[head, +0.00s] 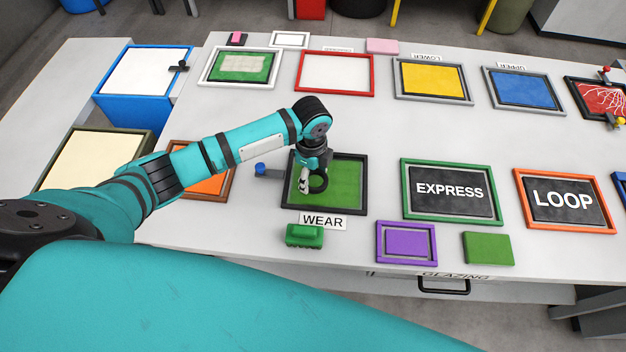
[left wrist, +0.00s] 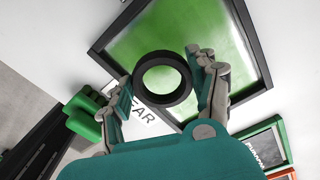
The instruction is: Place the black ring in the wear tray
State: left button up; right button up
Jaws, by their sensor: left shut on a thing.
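The wear tray (head: 345,196) is a black-framed tray with a green floor, behind the WEAR label (head: 323,221). It also shows in the left wrist view (left wrist: 240,62). My left gripper (head: 311,184) reaches down over the tray from above. Its two fingers (left wrist: 165,85) are shut on the black ring (left wrist: 164,99), one at each side. In the head view the black ring (head: 326,185) shows at the fingertips, over the green floor. I cannot tell whether it touches the floor. My right gripper is not in view.
A blue knob (head: 260,168) stands at the tray's left side. A green block (head: 304,236) lies in front of it. An orange tray (head: 208,186) is to the left, the EXPRESS tray (head: 450,213) to the right, a purple frame (head: 380,243) in front right. Bare table lies behind.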

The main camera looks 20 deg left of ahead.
aim_at(312, 178)
pick_arm(q)
notch_tip(312, 178, down, 3)
jog(key=shift+f, duration=0.35)
jog(key=shift+f, duration=0.2)
jog(key=o, duration=0.9)
jog(key=shift+c, duration=0.2)
jog(key=shift+r, duration=0.25)
notch_tip(312, 178, up, 12)
jog(key=shift+b, duration=0.4)
jog(key=shift+f, duration=0.1)
